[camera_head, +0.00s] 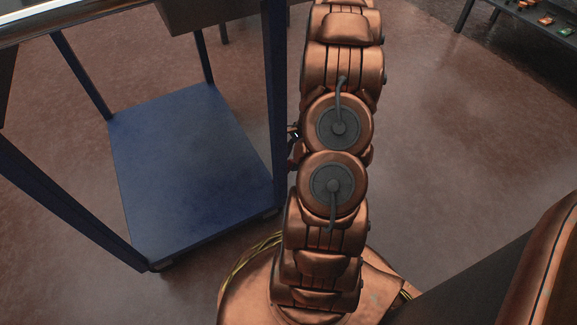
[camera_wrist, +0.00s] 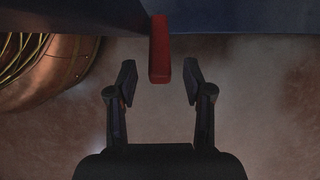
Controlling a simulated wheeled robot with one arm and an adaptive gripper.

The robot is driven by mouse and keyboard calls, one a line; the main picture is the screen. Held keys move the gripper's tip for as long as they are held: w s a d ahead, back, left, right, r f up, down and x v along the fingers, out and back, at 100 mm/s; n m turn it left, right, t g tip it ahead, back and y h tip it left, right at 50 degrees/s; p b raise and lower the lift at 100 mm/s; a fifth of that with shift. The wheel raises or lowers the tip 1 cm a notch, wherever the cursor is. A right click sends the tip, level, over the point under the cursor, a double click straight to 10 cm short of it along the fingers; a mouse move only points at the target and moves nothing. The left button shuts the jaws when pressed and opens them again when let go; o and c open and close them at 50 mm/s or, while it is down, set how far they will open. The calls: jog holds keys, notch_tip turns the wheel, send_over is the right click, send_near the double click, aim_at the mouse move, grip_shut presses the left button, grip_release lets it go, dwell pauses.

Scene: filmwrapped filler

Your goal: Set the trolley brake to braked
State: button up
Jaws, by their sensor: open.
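The blue trolley (camera_head: 185,165) stands at the left in the head view, its low deck and posts showing. In the wrist view its dark blue edge (camera_wrist: 235,18) runs along the top. A red brake lever (camera_wrist: 159,50) sticks out from that edge toward my gripper (camera_wrist: 158,82). The gripper is open, its two dark fingers on either side of the lever's lower end, with a gap on each side. The lever is not held. In the head view my arm hides most of the gripper, and only a small bit of red shows beside the trolley's right side.
A dark shelf or table (camera_head: 535,18) with small items stands at the top right of the head view. The trolley's upper frame (camera_head: 75,12) crosses the top left. The brown floor (camera_head: 465,130) right of my arm is clear. My copper base is close to the trolley.

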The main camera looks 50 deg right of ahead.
aim_at(289, 163)
jog(key=shift+b+x, duration=0.4)
jog(key=shift+x, duration=1.15)
jog(key=shift+r, duration=0.1)
jog(key=shift+s, duration=0.1)
grip_shut()
